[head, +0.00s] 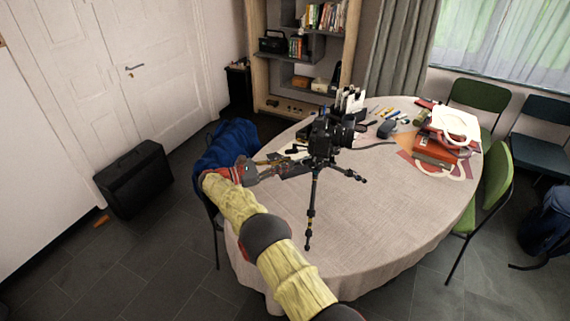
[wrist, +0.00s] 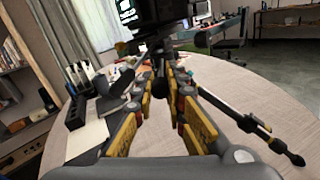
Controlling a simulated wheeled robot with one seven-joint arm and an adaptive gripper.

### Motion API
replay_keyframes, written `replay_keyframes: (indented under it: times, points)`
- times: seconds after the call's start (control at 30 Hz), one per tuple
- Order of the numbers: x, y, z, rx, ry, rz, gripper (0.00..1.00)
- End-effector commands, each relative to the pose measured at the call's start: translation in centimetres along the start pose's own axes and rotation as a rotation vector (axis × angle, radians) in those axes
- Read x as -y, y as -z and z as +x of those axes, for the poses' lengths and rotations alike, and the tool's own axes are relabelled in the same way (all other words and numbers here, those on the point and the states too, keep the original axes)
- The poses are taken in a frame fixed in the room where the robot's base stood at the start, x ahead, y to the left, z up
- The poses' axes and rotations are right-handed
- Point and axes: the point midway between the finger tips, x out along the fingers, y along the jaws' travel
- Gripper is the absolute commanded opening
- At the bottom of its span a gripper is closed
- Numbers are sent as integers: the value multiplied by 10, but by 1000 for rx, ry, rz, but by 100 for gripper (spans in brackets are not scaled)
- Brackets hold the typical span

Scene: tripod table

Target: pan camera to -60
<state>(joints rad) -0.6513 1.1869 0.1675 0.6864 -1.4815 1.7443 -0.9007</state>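A black camera (head: 328,135) sits on top of a black tripod (head: 312,200) on the round table. In the wrist view the camera (wrist: 160,14) is dark at the top centre, its screen lit at upper left. A tripod leg (wrist: 245,122) runs down to the right. My gripper (head: 282,163) is left of the tripod head, just below the camera's height. In the wrist view my gripper (wrist: 160,90) has its fingers apart, with a dark rod end, seemingly the tripod's pan handle (wrist: 159,80), at or between the tips. Contact with it cannot be made out.
The table (head: 390,230) has a pale cloth. Pens, papers and a red box (head: 434,150) with a white bag lie on its back and right. A chair with blue cloth (head: 228,145) stands left, green chairs (head: 495,170) right. A black case (head: 135,180) stands by the door.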

Motion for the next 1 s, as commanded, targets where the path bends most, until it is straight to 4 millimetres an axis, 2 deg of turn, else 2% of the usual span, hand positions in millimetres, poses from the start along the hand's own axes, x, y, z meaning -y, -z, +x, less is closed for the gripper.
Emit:
replay_keyframes:
  times: [0.37,0.67,0.83,1.0]
  points:
    - [0,0,0,0,0,1,33]
    - [0,0,-1,0,-1,0,33]
    - [-1,0,-18,-1,-3,1,33]
    - [0,1,-52,-1,-3,2,33]
